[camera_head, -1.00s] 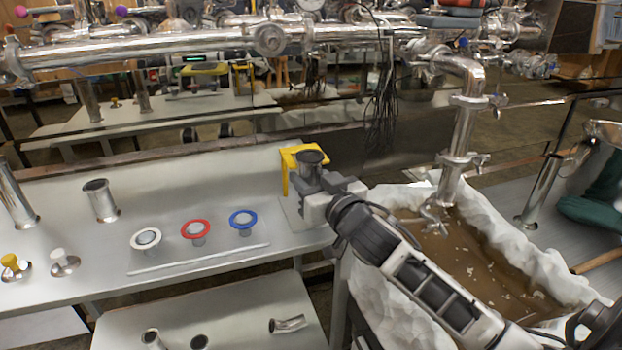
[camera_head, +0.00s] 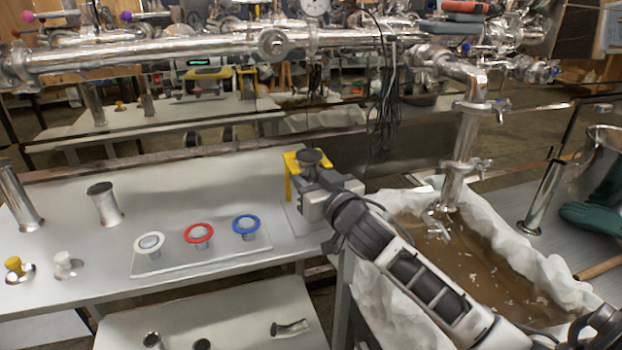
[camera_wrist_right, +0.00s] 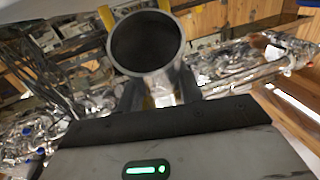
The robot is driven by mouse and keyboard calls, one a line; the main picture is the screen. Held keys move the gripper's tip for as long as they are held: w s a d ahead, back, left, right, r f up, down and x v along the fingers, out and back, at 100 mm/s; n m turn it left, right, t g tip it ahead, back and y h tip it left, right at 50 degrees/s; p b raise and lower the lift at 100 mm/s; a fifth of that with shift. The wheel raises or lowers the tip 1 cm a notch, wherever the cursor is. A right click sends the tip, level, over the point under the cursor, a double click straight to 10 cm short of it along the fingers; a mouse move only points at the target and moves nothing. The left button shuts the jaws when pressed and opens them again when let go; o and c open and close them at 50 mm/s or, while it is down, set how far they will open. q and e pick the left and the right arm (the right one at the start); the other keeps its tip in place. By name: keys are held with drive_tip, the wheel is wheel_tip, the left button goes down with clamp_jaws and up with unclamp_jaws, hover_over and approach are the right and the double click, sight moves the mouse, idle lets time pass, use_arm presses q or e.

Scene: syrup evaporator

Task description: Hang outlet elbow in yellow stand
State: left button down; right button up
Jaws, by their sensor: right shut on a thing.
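The yellow stand (camera_head: 291,161) is on the right end of the steel table, its top arm above a grey base plate. My right gripper (camera_head: 312,177) is shut on the outlet elbow (camera_head: 311,156) right at the stand. The elbow's round open end faces up in the head view. In the right wrist view the elbow (camera_wrist_right: 146,45) shows its wide mouth between my right fingers (camera_wrist_right: 160,95), with bits of yellow behind it. Whether the elbow rests in the stand or is only held beside it, I cannot tell. My left gripper is not in view.
White, red (camera_head: 199,233) and blue (camera_head: 246,225) ringed gaskets sit on a plate left of the stand. A steel pipe piece (camera_head: 105,204) stands further left. A cloth-lined basin (camera_head: 480,250) of brown liquid and a vertical outlet pipe (camera_head: 463,140) lie to the right.

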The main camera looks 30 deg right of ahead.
drive_tip(key=shift+w, duration=0.1)
idle(0.3)
drive_tip(key=shift+d, duration=0.1)
drive_tip(key=shift+f, duration=0.25)
idle(0.8)
